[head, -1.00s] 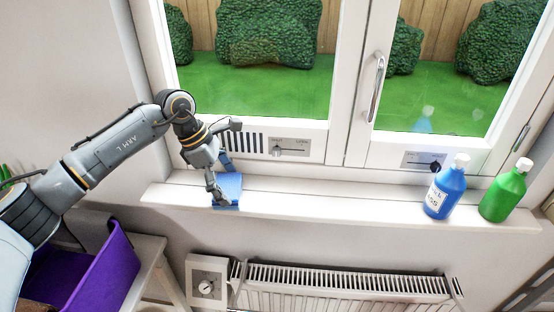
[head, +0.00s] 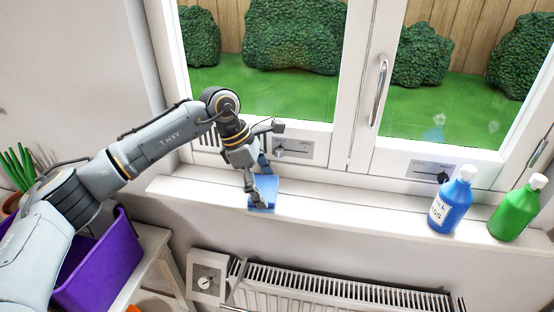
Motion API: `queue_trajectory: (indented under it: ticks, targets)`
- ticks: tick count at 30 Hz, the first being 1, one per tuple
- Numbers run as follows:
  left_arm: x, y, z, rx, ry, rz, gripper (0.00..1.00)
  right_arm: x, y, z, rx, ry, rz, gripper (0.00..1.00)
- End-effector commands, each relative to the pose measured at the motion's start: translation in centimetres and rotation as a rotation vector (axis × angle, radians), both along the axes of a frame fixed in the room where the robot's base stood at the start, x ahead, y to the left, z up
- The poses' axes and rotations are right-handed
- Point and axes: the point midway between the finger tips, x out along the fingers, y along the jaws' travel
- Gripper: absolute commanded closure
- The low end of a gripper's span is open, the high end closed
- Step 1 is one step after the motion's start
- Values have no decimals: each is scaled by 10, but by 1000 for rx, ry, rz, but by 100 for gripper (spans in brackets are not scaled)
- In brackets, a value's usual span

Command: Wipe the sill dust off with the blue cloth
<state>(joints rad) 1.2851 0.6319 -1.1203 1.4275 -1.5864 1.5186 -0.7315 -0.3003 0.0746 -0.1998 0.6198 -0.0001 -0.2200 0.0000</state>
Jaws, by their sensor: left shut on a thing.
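The blue cloth (head: 265,192) lies on the white window sill (head: 340,200), left of the sill's middle. My left gripper (head: 257,193) is shut on the cloth and holds it at the sill surface. Part of the cloth is hidden behind the gripper's fingers. No dust can be made out on the sill at this size. My right gripper is not in view.
A blue bottle (head: 450,205) and a green bottle (head: 516,212) stand on the right part of the sill. The sill between cloth and bottles is clear. A radiator (head: 340,290) is below, and a purple bin (head: 103,268) stands at lower left.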

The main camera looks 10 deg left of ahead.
Motion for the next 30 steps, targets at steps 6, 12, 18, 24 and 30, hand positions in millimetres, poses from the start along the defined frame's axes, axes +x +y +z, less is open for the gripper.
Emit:
queue_trajectory:
  ticks: [6, 12, 18, 24, 30]
  targets:
    - [-1, -3, 17, -1, -4, 1, 36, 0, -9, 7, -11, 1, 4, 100]
    - [-3, -3, 38, 1, -1, 4, 36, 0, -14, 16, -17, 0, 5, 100]
    - [-5, -3, 56, -1, -1, 6, 36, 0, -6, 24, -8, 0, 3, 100]
    - [-7, -4, 74, 0, 0, 6, 36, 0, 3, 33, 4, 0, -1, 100]
    - [-8, -4, 82, 0, -1, 7, 36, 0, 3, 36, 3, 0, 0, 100]
